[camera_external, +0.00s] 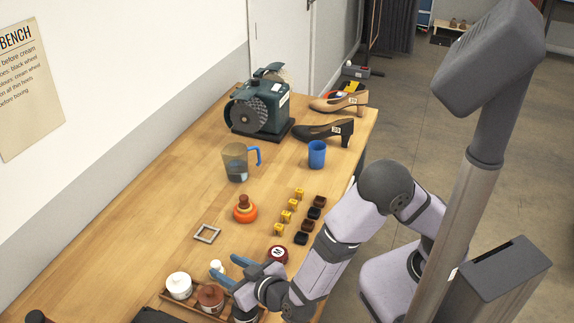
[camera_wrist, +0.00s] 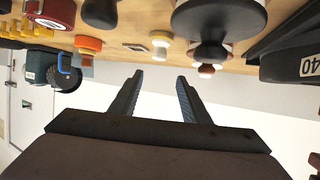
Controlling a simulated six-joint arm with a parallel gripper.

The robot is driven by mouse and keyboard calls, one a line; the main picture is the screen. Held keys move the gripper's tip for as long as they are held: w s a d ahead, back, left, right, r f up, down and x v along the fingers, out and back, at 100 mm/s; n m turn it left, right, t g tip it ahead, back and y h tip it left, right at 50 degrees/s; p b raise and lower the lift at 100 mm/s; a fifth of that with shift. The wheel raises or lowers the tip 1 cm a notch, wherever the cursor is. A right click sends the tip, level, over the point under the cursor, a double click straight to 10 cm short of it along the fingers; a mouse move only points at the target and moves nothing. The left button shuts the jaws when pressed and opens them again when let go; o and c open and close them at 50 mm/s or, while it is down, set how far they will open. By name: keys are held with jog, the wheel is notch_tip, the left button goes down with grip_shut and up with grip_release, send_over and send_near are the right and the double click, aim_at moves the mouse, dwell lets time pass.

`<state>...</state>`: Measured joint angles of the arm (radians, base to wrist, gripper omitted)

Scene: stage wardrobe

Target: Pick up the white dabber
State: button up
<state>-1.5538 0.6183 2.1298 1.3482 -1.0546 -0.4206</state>
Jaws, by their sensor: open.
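The white dabber (camera_external: 217,267) is a small pale knob on the bench near the tray. In the wrist view it shows as a cream round top with a pale base (camera_wrist: 161,41), just past the fingertips and roughly centred between them. My gripper (camera_external: 222,266) is open, its two blue-grey fingers low over the bench and close to the dabber. The wrist view shows the open fingers (camera_wrist: 160,76) with nothing between them. I cannot tell whether either finger touches the dabber.
A wooden tray holds a white jar (camera_external: 179,286) and a brown jar (camera_external: 211,298). A red tin (camera_external: 278,254) sits right of my gripper. A grey square frame (camera_external: 207,233), an orange pot (camera_external: 245,211) and several small blocks lie further back. The bench's left middle is clear.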

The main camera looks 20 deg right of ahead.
aim_at(217, 264)
jog(key=shift+f, duration=1.3)
jog(key=shift+r+p+x, duration=0.2)
jog(key=shift+p+x, duration=1.05)
jog(key=shift+x, duration=2.5)
jog(key=shift+w+d, duration=0.15)
jog(key=shift+d, duration=0.1)
grip_shut()
